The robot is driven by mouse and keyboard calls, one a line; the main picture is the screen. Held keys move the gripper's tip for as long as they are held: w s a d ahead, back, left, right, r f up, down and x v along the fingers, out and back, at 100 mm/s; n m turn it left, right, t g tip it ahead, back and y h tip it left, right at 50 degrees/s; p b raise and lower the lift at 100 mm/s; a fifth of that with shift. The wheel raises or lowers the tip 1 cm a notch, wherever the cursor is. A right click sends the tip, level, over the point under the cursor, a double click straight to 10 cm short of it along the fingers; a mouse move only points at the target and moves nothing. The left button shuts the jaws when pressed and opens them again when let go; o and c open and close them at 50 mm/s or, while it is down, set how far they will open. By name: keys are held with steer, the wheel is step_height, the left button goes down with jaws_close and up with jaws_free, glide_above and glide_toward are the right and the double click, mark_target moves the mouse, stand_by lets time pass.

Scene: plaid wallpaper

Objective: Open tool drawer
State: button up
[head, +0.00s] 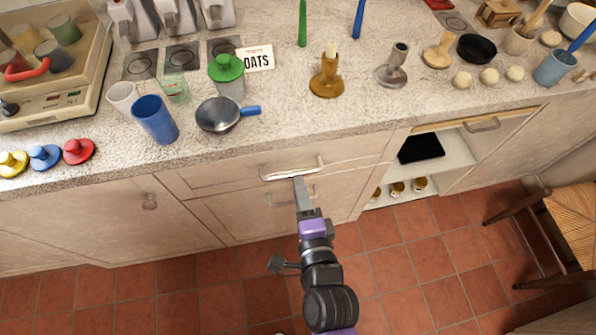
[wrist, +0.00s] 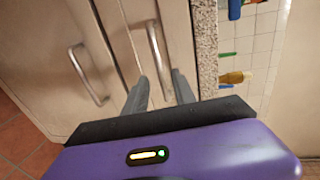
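Two stacked drawers sit under the counter. The upper drawer (head: 225,177) is shut and has a pale bar handle (head: 293,171). The lower drawer (head: 235,214) is also shut, and its handle is partly hidden behind my arm. No label shows which one is the tool drawer. My gripper (head: 299,182) is at the upper handle. In the wrist view my gripper's fingers (wrist: 162,86) are apart, with the upper handle (wrist: 158,60) extending into the gap between them. I cannot tell whether they touch it. The lower handle (wrist: 86,76) is to their left.
A small pan (head: 218,115), a blue cup (head: 154,119) and a brass candle holder (head: 326,80) stand on the counter above. An open shelf (head: 447,155) is to the right. A chair (head: 555,205) stands at the right. The tiled floor in front is clear.

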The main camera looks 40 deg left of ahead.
mark_target(295, 173)
steer(key=shift+x, duration=2.7)
steer(key=shift+c, duration=0.4)
jaws_close()
